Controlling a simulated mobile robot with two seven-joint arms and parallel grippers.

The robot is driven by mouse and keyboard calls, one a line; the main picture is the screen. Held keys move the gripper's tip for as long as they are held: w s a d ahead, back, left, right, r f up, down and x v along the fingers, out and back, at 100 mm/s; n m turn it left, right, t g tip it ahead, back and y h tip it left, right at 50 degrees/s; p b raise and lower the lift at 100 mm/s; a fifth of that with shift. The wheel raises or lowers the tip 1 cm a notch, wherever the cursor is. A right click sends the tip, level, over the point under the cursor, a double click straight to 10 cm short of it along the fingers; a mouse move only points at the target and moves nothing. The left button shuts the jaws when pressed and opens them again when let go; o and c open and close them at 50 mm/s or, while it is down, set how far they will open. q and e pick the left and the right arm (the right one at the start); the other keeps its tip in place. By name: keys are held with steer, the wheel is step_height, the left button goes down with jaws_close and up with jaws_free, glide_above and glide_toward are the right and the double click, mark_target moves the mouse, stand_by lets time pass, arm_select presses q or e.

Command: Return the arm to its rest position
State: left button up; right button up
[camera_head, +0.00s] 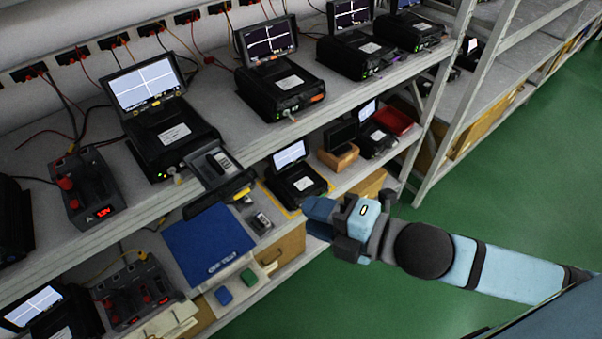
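My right arm (520,272) comes in from the right, light blue with black joints. It reaches left over the green floor toward the rack's front edge. My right gripper (319,217) is at its end, in front of the lower shelf. Its fingertips point left, and they are seen from above and behind. I cannot tell whether they are open or shut, and no held object can be made out. My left gripper is not in view.
The rack's upper shelf (215,85) holds several black devices with screens. A grey rack post (452,90) stands beyond the gripper. The green floor (510,180) is clear.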

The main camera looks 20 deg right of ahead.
step_height(320, 180, down, 16)
steer(key=w+d+m+h, duration=0.3)
steer(key=m+h, duration=0.1)
steer(key=m, duration=0.9)
steer(key=s+d+f+m+h, duration=0.1)
steer(key=s+f+m, duration=0.2)
steer(key=f, duration=0.3)
steer(key=s+d+f+m+h, duration=0.1)
steer(key=s+f+m+h, duration=0.1)
steer(key=f+m, duration=0.4)
steer(key=shift+s+d+f+g, duration=0.2)
steer(key=shift+s+f+g, duration=0.2)
steer(key=shift+s+f, duration=0.25)
